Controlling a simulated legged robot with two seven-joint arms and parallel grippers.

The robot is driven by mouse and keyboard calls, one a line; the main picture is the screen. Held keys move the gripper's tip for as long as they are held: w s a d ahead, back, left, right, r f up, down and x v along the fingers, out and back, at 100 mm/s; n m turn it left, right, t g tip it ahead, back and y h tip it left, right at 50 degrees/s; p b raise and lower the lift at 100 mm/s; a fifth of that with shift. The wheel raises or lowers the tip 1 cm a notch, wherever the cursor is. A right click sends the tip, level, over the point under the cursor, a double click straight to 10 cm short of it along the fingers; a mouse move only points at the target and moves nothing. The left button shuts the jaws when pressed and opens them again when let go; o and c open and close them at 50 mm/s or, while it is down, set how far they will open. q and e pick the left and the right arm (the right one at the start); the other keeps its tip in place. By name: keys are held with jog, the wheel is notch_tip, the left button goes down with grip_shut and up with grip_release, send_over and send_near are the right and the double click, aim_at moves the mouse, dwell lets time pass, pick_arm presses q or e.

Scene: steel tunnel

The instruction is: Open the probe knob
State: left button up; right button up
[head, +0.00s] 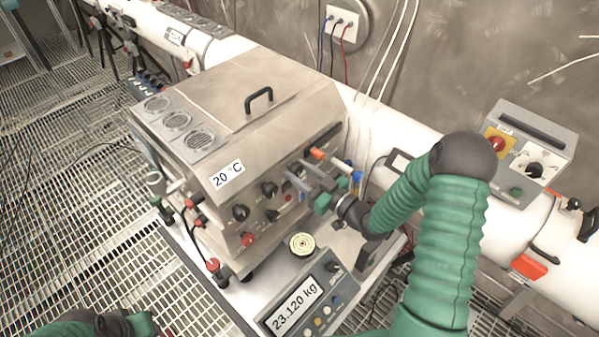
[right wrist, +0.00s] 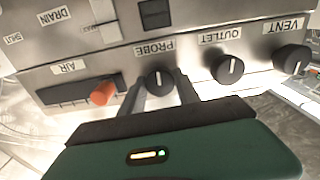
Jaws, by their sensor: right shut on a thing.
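The probe knob (right wrist: 158,80) is a round black knob with a white pointer line, on the steel front panel under an upside-down PROBE label (right wrist: 154,48) in the right wrist view. My right gripper (right wrist: 160,92) has its two grey fingers on either side of the knob and is shut on it. In the head view my right gripper (head: 303,175) reaches the front of the steel box (head: 250,100) from the right, and its fingers hide the knob. The green left arm (head: 75,327) shows at the bottom left; its gripper is out of view.
Beside the probe knob are the outlet knob (right wrist: 227,69), the vent knob (right wrist: 292,59) and an orange-tipped air lever (right wrist: 102,93). A white pipe (head: 480,195) runs behind.

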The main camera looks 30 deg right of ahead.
jog(key=shift+s+d+f, duration=0.1)
jog(key=shift+d+f, duration=0.15)
jog(key=shift+f, duration=0.05)
grip_shut()
jog(key=o, duration=0.9)
grip_release()
jog(key=shift+a, duration=0.1)
jog(key=shift+o, duration=1.2)
jog(key=shift+s+a+r, duration=0.1)
jog(key=shift+s, duration=0.05)
pick_arm(q)
jog(key=shift+s, duration=0.3)
pick_arm(e)
jog(key=shift+o, duration=0.5)
jog(key=shift+s+r, duration=0.1)
pick_arm(q)
jog(key=shift+d, duration=0.1)
pick_arm(e)
jog(key=shift+s+d+f, duration=0.2)
jog(key=shift+d, duration=0.1)
pick_arm(q)
jog(key=b+x, duration=0.2)
jog(key=b, duration=0.1)
jog(key=b+x, duration=0.1)
jog(key=x, duration=0.1)
jog(key=shift+s+f, duration=0.2)
jog(key=shift+s, duration=0.15)
pick_arm(e)
jog(key=v, duration=1.6)
